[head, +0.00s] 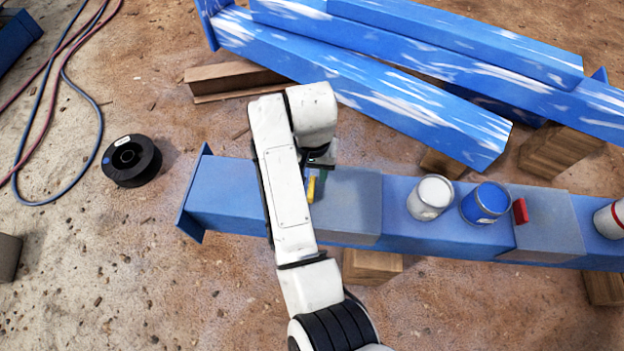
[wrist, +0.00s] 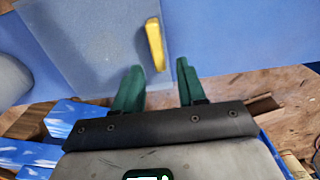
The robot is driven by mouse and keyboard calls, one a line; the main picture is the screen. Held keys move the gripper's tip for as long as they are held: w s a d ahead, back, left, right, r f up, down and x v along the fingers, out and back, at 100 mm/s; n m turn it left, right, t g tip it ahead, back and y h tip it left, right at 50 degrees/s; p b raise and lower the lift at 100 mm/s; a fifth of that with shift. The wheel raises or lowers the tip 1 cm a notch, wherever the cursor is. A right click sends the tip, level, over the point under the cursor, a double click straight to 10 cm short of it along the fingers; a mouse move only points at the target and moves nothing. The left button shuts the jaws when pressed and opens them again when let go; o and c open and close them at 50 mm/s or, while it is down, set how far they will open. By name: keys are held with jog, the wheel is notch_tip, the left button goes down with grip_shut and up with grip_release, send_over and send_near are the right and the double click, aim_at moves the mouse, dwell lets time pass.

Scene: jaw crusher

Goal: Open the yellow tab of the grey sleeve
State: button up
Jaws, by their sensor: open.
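The grey sleeve (head: 350,205) wraps the blue beam left of the cans. Its yellow tab (head: 311,189) shows just right of my arm, which hides the sleeve's left part. In the wrist view the yellow tab (wrist: 154,45) is a narrow bar standing along the edge of the grey sleeve (wrist: 100,40). My gripper (wrist: 160,65) is open, with two green fingers. The near end of the tab appears between the fingertips in that view; I cannot tell the depth or any contact. In the head view my gripper is mostly hidden behind my arm.
On the beam (head: 225,195) stand a white can (head: 430,198) and a blue can (head: 485,204). A second grey sleeve (head: 550,225) has a red tab (head: 520,211). Blue beams (head: 380,100) lie behind. A black spool (head: 132,161) sits on open ground at left.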

aim_at(313, 180)
jog(key=shift+f+b, duration=0.45)
jog(key=shift+f, duration=1.45)
grip_shut()
